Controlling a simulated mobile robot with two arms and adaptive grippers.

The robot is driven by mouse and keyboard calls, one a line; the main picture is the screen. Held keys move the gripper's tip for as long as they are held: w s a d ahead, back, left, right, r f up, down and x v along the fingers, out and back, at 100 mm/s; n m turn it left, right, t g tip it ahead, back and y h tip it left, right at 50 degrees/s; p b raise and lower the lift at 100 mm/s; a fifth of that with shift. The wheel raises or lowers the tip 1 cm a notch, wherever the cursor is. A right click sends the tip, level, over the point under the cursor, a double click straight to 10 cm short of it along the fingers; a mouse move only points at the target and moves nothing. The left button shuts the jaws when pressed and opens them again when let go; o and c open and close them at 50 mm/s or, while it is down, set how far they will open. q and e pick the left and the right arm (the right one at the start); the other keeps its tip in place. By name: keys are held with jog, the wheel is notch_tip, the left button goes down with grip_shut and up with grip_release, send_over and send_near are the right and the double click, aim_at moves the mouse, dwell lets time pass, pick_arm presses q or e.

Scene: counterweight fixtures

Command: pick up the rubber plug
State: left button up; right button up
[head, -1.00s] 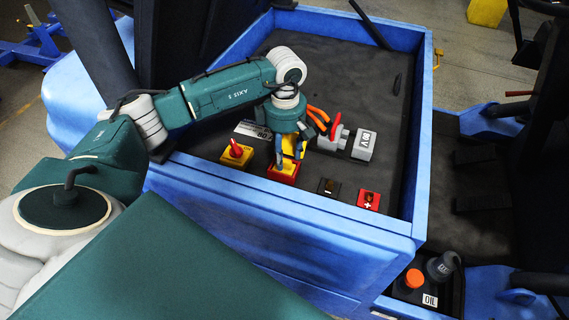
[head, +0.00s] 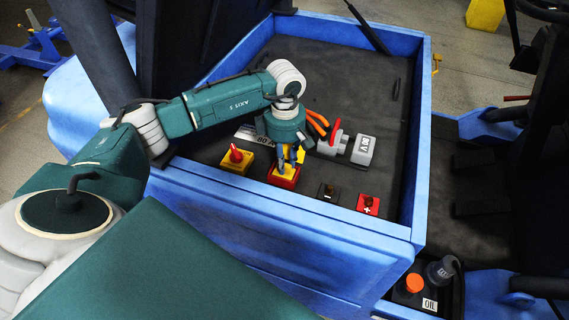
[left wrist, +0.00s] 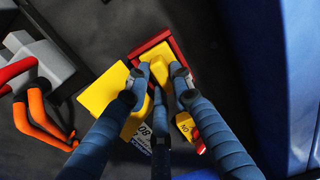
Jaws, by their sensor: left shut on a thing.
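My left gripper (head: 289,158) points down over a red and yellow box (head: 284,180) on the dark tray floor. In the left wrist view the gripper (left wrist: 158,76) is shut on a small yellow block (left wrist: 159,66), one fingertip on each side. The block is at the red-rimmed box (left wrist: 150,46); I cannot tell whether it touches it. I cannot tell for sure that this block is the rubber plug. The fingers hide part of it. My right gripper is not in view.
A yellow box with a red knob (head: 237,158) stands to the left. A grey fixture with a red lever (head: 334,142), orange handles (head: 317,122) and a grey block (head: 363,150) are to the right. Blue tray walls (head: 290,216) enclose them. The tray's back floor is clear.

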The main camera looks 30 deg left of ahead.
pick_arm(q)
notch_tip(320, 180, up, 20)
jog(key=b, duration=0.3)
jog(key=shift+f, duration=0.1)
